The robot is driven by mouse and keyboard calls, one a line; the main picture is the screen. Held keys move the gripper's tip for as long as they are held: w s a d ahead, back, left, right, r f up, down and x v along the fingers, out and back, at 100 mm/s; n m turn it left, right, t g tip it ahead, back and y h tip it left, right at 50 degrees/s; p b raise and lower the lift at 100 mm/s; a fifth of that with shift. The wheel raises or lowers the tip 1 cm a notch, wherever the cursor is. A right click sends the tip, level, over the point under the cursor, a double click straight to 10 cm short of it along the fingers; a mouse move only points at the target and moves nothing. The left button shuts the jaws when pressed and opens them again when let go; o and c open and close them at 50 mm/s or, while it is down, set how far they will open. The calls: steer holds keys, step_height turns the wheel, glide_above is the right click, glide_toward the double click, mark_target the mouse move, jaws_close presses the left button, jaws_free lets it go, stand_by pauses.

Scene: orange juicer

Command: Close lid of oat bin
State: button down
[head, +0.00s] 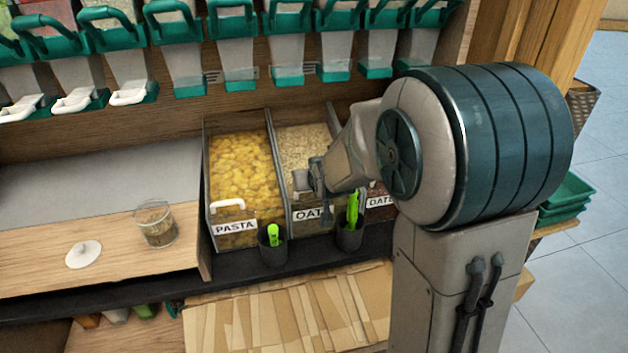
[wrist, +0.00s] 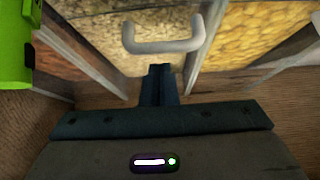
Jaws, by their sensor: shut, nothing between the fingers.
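The oat bin (head: 303,143) is the middle bin in the head view, filled with pale oats, with an "OAT" label (head: 306,214) on its front. My gripper (head: 320,190) is at its front, just above the label, and partly covers it. In the wrist view my gripper (wrist: 160,72) is shut and empty. A white handle (wrist: 165,46) shows just beyond the fingertips, with oats behind it. The fingers do not grip the handle; I cannot tell whether they touch it. The lid panel is clear or hidden, so I cannot tell how far it stands open.
A pasta bin (head: 240,160) adjoins on the left and another labelled bin (head: 380,203) on the right. Black cups with green-handled tools (head: 273,250) (head: 350,232) stand in front. Green-handled dispensers (head: 235,45) hang above. A glass jar (head: 156,224) and white lid (head: 84,254) sit left.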

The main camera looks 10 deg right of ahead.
steer(key=shift+w+a+r+p, duration=0.1)
steer(key=shift+w+r+p, duration=0.1)
steer(key=shift+w+r, duration=0.3)
steer(key=shift+w+a+r+p, duration=0.1)
steer(key=shift+w+r+p, duration=0.1)
steer(key=shift+r, duration=0.5)
steer(key=s+d+r+g+p, duration=0.2)
steer(key=s+r+g+p, duration=0.2)
steer(key=s+r+p, duration=0.7)
steer(key=s+d+r+m+g+p, duration=0.1)
steer(key=s+d+r+g+p, duration=0.1)
steer(key=s+r+p, duration=0.9)
steer(key=s+r+g, duration=0.1)
steer(key=s, duration=0.6)
steer(key=shift+s+d+r+g+h, duration=0.2)
steer(key=shift+d+r+g+h, duration=0.05)
steer(key=shift+d+g+h, duration=0.15)
